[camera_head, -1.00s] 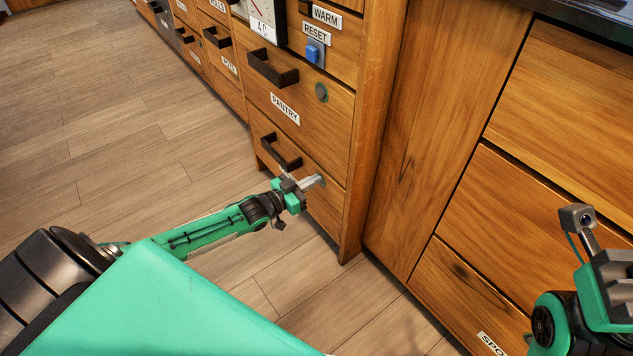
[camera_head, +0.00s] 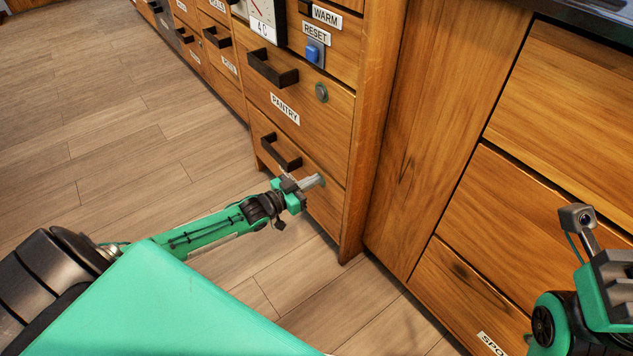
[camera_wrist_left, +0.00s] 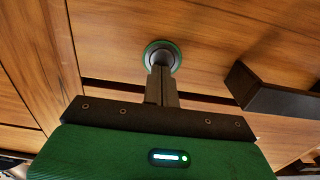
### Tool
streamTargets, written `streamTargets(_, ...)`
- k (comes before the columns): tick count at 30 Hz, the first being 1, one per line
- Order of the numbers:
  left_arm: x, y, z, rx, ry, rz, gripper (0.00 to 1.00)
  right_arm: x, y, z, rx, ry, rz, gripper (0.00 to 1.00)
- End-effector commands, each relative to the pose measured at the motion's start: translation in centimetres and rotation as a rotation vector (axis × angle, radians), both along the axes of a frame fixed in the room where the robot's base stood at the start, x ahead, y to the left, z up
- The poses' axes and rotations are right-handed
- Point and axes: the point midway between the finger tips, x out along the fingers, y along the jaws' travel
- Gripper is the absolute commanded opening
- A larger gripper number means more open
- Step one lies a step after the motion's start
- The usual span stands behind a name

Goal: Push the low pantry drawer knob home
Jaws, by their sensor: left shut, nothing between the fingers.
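The low pantry drawer (camera_head: 325,207) is the lower wooden front under the PANTRY label, with a dark bar handle (camera_head: 281,152). Its knob is mostly hidden by my left gripper (camera_head: 318,180) in the head view. In the left wrist view the low knob (camera_wrist_left: 163,48) is a round grey disc within a green ring. The shut, empty fingers (camera_wrist_left: 161,82) of my left gripper point at its middle and appear to touch it. I cannot tell how far it stands out. My right gripper (camera_head: 615,278) is partly in view at the right edge, away from the drawers.
Above is the upper pantry drawer, with its own handle (camera_head: 272,68) and round grey knob (camera_head: 321,92), which seems to stand out. A blue RESET button (camera_head: 313,52) is higher. A wooden post (camera_head: 365,130) rises to the right. Floor (camera_head: 100,130) is clear at left.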

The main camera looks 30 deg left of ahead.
Motion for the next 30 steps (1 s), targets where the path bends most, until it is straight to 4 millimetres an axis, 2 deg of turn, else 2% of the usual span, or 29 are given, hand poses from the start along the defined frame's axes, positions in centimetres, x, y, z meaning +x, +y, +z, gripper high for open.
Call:
streamTargets(10, -0.1, 0.0, 0.3, -0.002, -0.004, -0.001, 0.0, 0.0, 0.1, 0.2, -0.001, 0.001, 0.001, 0.0)
streamTargets(30, -3.3, 1.4, 0.2, 0.0, 0.0, 0.0, 0.0, 0.0, 0.0, 2.5, 0.0, 0.0, 0.0, 0.0)
